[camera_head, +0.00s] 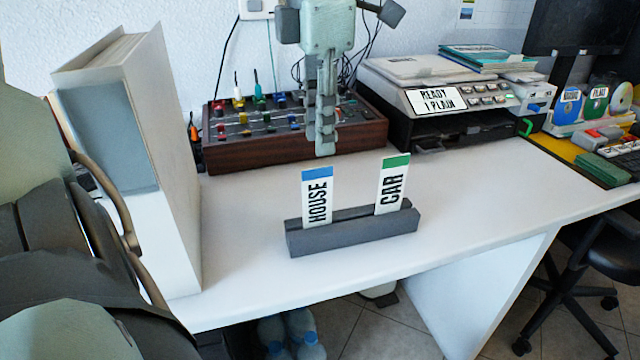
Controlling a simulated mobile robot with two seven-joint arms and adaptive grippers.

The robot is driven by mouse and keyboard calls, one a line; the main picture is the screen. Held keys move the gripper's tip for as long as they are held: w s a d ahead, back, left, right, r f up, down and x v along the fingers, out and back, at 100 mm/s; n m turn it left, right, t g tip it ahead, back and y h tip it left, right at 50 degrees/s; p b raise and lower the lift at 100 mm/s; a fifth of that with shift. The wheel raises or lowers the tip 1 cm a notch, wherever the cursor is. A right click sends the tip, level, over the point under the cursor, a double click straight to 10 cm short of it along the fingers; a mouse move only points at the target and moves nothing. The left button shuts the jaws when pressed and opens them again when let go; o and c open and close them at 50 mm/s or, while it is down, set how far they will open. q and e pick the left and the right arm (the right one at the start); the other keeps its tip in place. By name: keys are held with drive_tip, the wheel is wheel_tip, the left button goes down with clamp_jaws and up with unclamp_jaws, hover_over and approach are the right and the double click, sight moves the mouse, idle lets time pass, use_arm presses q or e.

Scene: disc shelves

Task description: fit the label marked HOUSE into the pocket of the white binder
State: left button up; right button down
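The HOUSE label (317,204) is a white card with a blue top strip. The white binder (165,160) stands upright at the left of the desk. A blue-grey pocket (98,135) shows on its near face; my arm hides part of its lower left. My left gripper (325,148) points down, its tips just above the HOUSE label in the picture. Its fingers overlap side-on, so their opening is unclear. My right gripper is out of view.
A wooden-sided mixer box (250,155) stands behind the holder. A printer (435,100) with a sign is at the back right. Discs in stands (597,100) are at the far right. The white desk (480,190) is clear right of the holder and between binder and holder.

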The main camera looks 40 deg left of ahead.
sight(317, 168)
use_arm(q)
drive_tip(key=f, duration=0.7)
drive_tip(key=shift+s+d+f, duration=0.1)
drive_tip(key=shift+s+f, duration=0.2)
drive_tip(key=shift+s, duration=0.1)
clamp_jaws()
